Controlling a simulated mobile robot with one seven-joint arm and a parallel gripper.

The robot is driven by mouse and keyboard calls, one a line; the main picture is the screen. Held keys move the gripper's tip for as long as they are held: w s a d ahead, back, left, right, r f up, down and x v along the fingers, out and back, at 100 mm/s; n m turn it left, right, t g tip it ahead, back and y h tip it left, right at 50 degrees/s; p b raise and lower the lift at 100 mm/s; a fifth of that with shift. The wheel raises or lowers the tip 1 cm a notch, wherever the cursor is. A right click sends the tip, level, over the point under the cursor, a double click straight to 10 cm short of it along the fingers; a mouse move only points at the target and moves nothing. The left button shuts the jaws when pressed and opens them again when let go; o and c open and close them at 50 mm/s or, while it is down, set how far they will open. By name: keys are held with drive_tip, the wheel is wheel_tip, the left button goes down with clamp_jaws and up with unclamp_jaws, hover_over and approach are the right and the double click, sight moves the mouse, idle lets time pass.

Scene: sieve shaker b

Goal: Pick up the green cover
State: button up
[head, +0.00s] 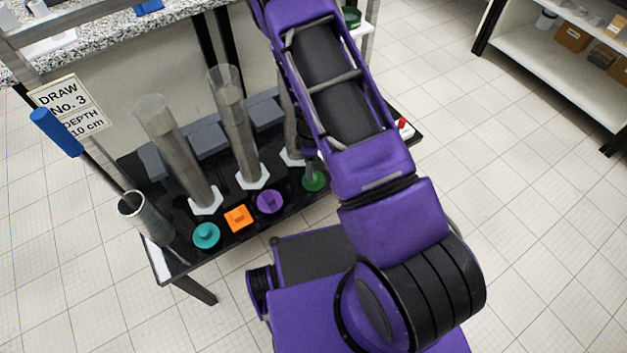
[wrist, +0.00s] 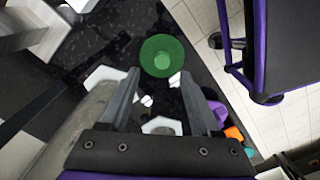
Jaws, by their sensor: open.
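The green cover (head: 315,184) is a round disc with a small raised knob, lying on the black table at the right end of a row of covers. In the wrist view the green cover (wrist: 162,52) shows whole, just beyond the fingertips and between their lines. My gripper (wrist: 160,75) is open, and nothing is between its fingers. In the head view my arm hides most of the gripper, and a finger overlaps the cover's far edge. I cannot tell whether they touch.
Purple (head: 269,201), orange (head: 238,218) and teal (head: 206,235) covers lie left of the green one. Tall clear cylinders (head: 232,130) on white hexagonal bases stand behind them; one is close by my gripper. The table's front edge is near the covers.

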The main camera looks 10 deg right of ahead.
drive_tip(key=f, duration=0.4)
drive_tip(key=shift+s+d+f, duration=0.15)
drive_tip(key=shift+s, duration=0.05)
clamp_jaws()
